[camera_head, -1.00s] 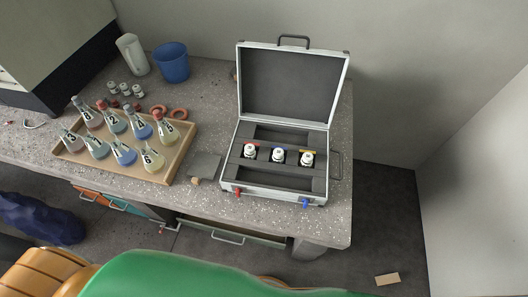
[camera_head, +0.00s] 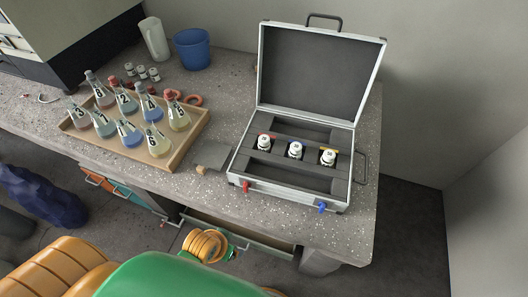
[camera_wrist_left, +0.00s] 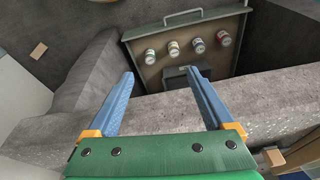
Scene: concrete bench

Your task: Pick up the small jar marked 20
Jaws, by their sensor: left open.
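In the left wrist view, several small jars with pale lids (camera_wrist_left: 173,48) stand in a row inside an open drawer (camera_wrist_left: 150,75). Their marks are too small to read, so I cannot tell which is marked 20. My left gripper (camera_wrist_left: 158,73) is open and empty, its two blue fingers pointing toward the drawer, apart from the jars. In the head view, three more small jars (camera_head: 296,150) sit in the open case (camera_head: 250,185), and a few small white jars (camera_head: 141,71) stand at the back; their marks are also unreadable. My right gripper is not in view.
A wooden tray (camera_head: 183,152) of numbered flasks, a blue cup (camera_head: 192,48) and a white jug (camera_head: 153,39) stand on the bench (camera_head: 215,220). The bench edge lies close to my left fingers in the wrist view. The open drawer (camera_head: 255,236) juts out below the bench.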

